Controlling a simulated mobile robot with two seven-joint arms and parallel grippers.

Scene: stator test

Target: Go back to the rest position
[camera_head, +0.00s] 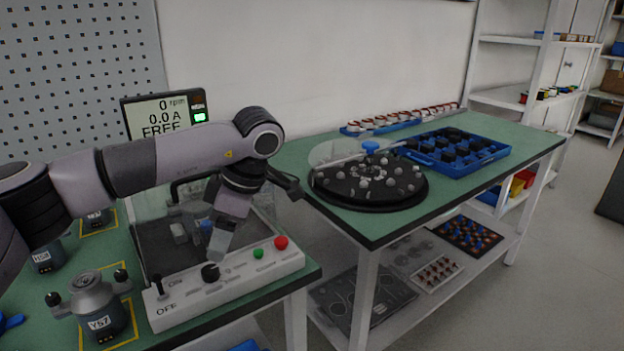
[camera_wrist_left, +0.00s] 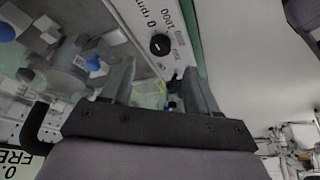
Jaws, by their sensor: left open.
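My left gripper (camera_head: 219,250) points down over the front of the white control box (camera_head: 185,306), close to its black knob (camera_head: 210,272). In the left wrist view the two fingers (camera_wrist_left: 160,88) stand apart with nothing held between them. The knob (camera_wrist_left: 160,44) shows beyond the fingertips, near a printed rpm scale; I cannot tell whether a finger touches the box. My left arm reaches across from the left edge. My right gripper is not in view.
A display (camera_head: 165,115) behind my arm reads 0 rpm, 0.0 A and FREE. A stator housing labelled Y57 (camera_head: 100,312) stands front left. The box has a green button (camera_head: 258,254) and red button (camera_head: 281,243). A black turntable (camera_head: 370,196) and blue tray (camera_head: 455,168) are right.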

